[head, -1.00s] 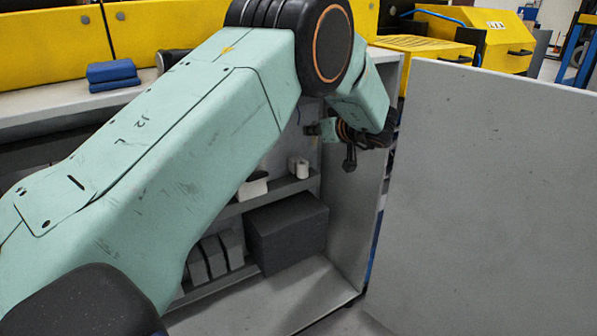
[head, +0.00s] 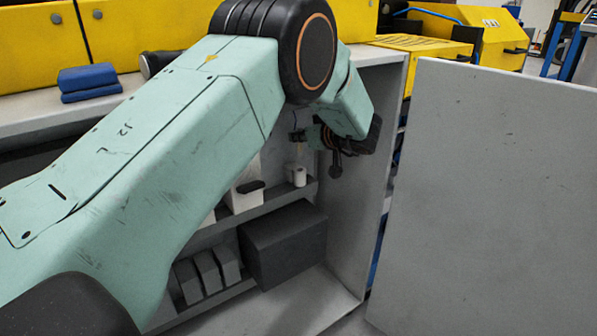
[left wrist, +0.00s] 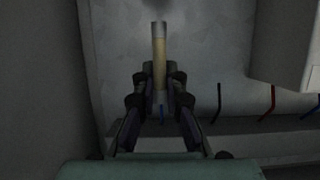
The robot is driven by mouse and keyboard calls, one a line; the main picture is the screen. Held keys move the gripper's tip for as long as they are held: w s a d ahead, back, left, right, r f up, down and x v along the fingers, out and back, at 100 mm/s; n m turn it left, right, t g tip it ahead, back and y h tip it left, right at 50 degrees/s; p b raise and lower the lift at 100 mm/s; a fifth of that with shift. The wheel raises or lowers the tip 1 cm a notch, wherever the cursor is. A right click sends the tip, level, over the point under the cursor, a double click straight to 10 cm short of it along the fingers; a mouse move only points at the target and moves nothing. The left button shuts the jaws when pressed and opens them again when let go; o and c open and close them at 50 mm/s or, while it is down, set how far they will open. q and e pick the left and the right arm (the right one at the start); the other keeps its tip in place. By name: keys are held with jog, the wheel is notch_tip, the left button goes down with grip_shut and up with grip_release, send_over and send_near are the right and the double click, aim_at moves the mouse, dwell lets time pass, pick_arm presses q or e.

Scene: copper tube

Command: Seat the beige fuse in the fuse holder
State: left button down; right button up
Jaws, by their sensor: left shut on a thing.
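In the left wrist view the beige fuse (left wrist: 159,58), a slim tube with grey metal end caps, stands out between my left gripper's (left wrist: 160,92) fingers. The fingers are shut on its lower end, and its upper end is free. In the head view my left gripper (head: 312,137) is inside the open grey cabinet, near the back wall, partly hidden by my wrist. The fuse cannot be made out there. I cannot identify the fuse holder for certain in either view. My right gripper is not in view.
The cabinet's open door (head: 500,190) stands at right. A white roll (head: 299,177) and a white box (head: 244,198) sit on the shelf below my gripper. A dark grey box (head: 284,243) stands lower. In the wrist view, a pale box (left wrist: 288,45) and coloured wires (left wrist: 270,100) are at right.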

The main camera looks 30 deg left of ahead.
pick_arm(q)
notch_tip(320, 180, down, 8)
jog(key=b, duration=0.3)
jog(key=shift+r, duration=0.1)
jog(key=shift+f, duration=0.2)
jog(key=c, duration=1.4)
grip_release()
jog(key=shift+f, duration=0.15)
jog(key=shift+s, duration=0.1)
